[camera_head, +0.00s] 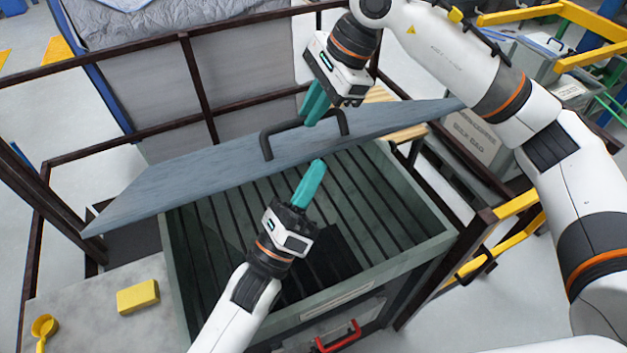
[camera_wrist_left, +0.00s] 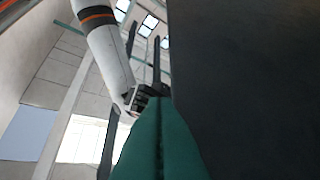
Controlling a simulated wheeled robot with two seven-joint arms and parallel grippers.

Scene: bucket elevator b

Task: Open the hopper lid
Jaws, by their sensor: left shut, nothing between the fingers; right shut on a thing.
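The hopper lid (camera_head: 200,165) is a blue-grey plate, raised and tilted above the open green hopper (camera_head: 400,268), whose dark grate bars (camera_head: 228,225) show. A dark handle (camera_head: 266,143) stands on the lid. My right gripper (camera_head: 316,112) is shut on this handle from above. My left gripper (camera_head: 316,170) is shut and empty over the grate, its teal fingertips close to the lid's near edge; I cannot tell whether they touch. In the left wrist view, the shut teal fingers (camera_wrist_left: 160,145) are beside a large dark surface (camera_wrist_left: 245,90), probably the lid.
A yellow sponge-like block (camera_head: 138,296) and a yellow cup (camera_head: 44,326) are on the grey surface at left. Dark railings (camera_head: 198,85) stand behind the lid. A red handle (camera_head: 340,337) is on the hopper's front. Yellow rails (camera_head: 500,235) are at right.

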